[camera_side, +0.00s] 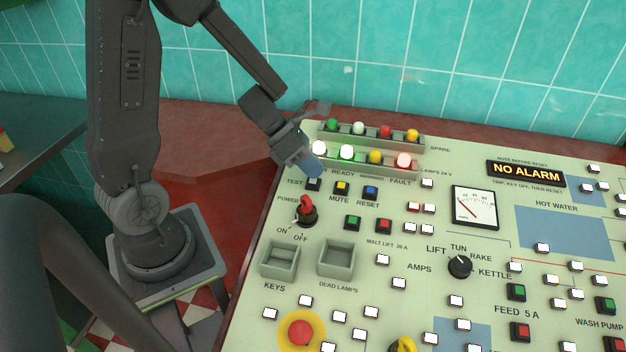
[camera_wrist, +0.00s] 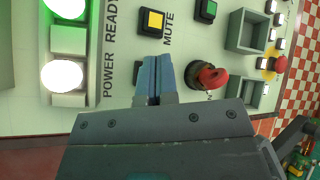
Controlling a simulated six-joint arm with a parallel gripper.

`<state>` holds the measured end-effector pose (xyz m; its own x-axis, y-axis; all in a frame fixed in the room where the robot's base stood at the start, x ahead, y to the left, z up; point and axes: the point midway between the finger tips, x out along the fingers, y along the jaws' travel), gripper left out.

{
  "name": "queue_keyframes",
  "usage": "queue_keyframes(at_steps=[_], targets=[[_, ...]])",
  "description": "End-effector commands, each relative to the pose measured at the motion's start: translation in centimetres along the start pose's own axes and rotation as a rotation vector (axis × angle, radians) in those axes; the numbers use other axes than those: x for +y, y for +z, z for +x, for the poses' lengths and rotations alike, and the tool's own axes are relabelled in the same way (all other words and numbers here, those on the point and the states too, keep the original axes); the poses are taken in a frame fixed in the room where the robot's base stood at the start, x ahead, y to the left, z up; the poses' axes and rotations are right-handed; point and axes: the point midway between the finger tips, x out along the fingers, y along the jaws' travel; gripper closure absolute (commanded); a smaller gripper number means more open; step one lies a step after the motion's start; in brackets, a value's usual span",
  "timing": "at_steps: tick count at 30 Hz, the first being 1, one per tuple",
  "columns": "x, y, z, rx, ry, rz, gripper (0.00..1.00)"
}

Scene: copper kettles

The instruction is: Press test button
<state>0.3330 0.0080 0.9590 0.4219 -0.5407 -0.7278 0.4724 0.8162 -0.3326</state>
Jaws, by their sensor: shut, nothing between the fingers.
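The black test button (camera_side: 313,185) sits beside the TEST label on the pale panel, left of the yellow MUTE button (camera_side: 341,188) and blue RESET button (camera_side: 370,192). My gripper (camera_side: 316,172) is shut and empty, pointing down at the test button. Its blue fingertips overlap the button's upper edge in the side view; I cannot tell whether they touch it. In the wrist view my shut fingers (camera_wrist: 152,75) cover most of the test button, and only a dark edge (camera_wrist: 137,70) shows beside them.
A lit lamp row (camera_side: 346,152) lies just behind the fingers. The red key switch (camera_side: 306,212) stands up in front of the test button; it also shows in the wrist view (camera_wrist: 210,78). The display (camera_side: 525,174) reads NO ALARM. Two open trays (camera_side: 337,258) sit nearer.

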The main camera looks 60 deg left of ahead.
Motion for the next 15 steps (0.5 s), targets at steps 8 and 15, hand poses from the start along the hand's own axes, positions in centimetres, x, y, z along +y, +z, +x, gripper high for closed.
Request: queue_keyframes(at_steps=[8,15], targets=[[-0.6,0.6,-0.8,-0.003,0.001,0.003,1.00],[-1.7,1.8,-2.4,-0.003,0.001,0.003,1.00]])
